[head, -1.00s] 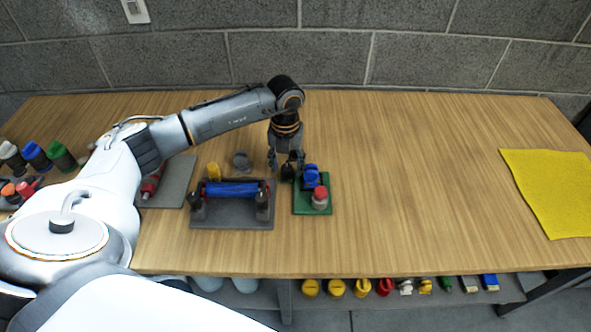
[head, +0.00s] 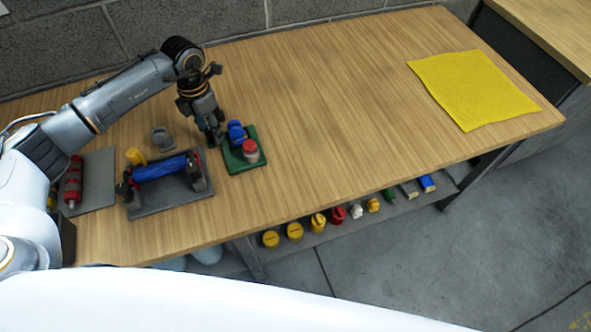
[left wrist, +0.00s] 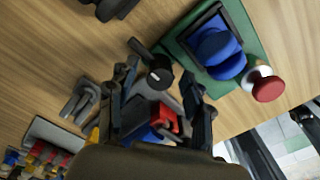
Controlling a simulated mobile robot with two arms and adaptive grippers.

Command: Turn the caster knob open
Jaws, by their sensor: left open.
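My left gripper (head: 215,138) points down at the left edge of a small green board (head: 236,166). In the left wrist view its two fingers (left wrist: 160,78) are apart, on either side of a black round knob (left wrist: 159,73) with a small white mark. I cannot tell whether the fingers touch it. The green board, also in the left wrist view (left wrist: 182,52), carries a blue part (left wrist: 218,52) and a red-topped knob (left wrist: 266,85). The red-topped knob also shows in the head view (head: 250,149). I cannot tell which part is the caster knob. My right gripper is out of view.
A dark grey board (head: 172,203) with a blue roller (head: 160,168) lies left of the green board. A grey clip (head: 161,137) and a yellow part (head: 136,156) stand behind it. A yellow cloth (head: 470,90) lies at the right. The table (head: 330,110) between is bare.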

